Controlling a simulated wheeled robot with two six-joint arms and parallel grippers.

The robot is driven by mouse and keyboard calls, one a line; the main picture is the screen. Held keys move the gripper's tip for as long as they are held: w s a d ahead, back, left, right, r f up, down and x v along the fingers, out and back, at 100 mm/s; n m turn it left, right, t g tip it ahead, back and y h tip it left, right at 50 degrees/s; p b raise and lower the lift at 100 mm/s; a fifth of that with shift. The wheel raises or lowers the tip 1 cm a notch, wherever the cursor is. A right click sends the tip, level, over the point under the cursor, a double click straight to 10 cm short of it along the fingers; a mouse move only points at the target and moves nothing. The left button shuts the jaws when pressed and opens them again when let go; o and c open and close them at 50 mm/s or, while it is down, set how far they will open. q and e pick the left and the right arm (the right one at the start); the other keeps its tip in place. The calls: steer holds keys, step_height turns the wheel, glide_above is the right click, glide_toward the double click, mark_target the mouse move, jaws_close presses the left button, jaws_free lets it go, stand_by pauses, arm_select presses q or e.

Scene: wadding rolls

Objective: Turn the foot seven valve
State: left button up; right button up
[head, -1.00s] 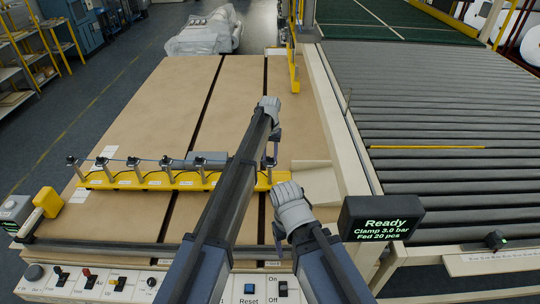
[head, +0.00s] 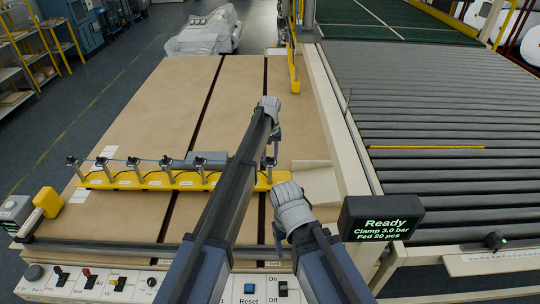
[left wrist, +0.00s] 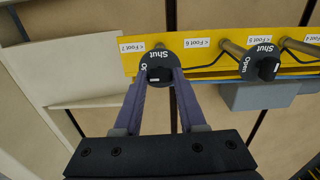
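The yellow manifold bar (head: 150,181) lies across the brown board with a row of valves on it. In the left wrist view a round black valve knob (left wrist: 158,66), marked Shut and Open, sits at the bar's left end, between the Foot 7 (left wrist: 131,46) and Foot 6 (left wrist: 197,43) labels. My left gripper (left wrist: 160,75) has one finger on each side of this knob's grip; whether they press on it is unclear. In the head view my left gripper (head: 271,160) is at the bar's right end. My right gripper (head: 278,238) hangs nearer the front edge, its fingertips mostly hidden.
A neighbouring knob (left wrist: 262,63) stands to the right in the wrist view. A grey box (head: 207,156) lies behind the bar. A Ready display (head: 382,218) stands at right by the rollers (head: 440,120). A switch panel (head: 130,287) runs along the front.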

mark_target(270, 157)
arm_select(q)
steer(key=o, duration=0.4)
steer(key=shift+r, duration=0.15)
step_height(270, 157, up, 8)
steer(key=p, duration=0.8)
steer(key=shift+f, duration=0.2)
steer(key=shift+f, duration=0.1)
steer(key=s+a+f+m+b, duration=0.1)
steer(key=s+a+f+b, duration=0.1)
steer(key=s+f+b, duration=0.5)
steer(key=s+a+f+m+b, duration=0.1)
steer(key=s+f+b, duration=0.6)
steer(key=s, duration=1.2)
steer(key=s+a+f+m+y+b, duration=0.1)
steer(key=s+a+f+m+b, duration=0.1)
steer(key=s+f+b, duration=0.5)
steer(key=shift+s+a+f+b, duration=0.1)
steer(key=shift+s+a+b, duration=0.1)
steer(key=shift+s, duration=0.95)
steer(key=shift+s+a+f+b, duration=0.1)
steer(key=shift+s+a+b, duration=0.05)
steer(key=shift+s, duration=0.95)
steer(key=shift+s+a+f+b, duration=0.1)
steer(key=shift+s+a+b, duration=0.1)
steer(key=shift+s, duration=0.95)
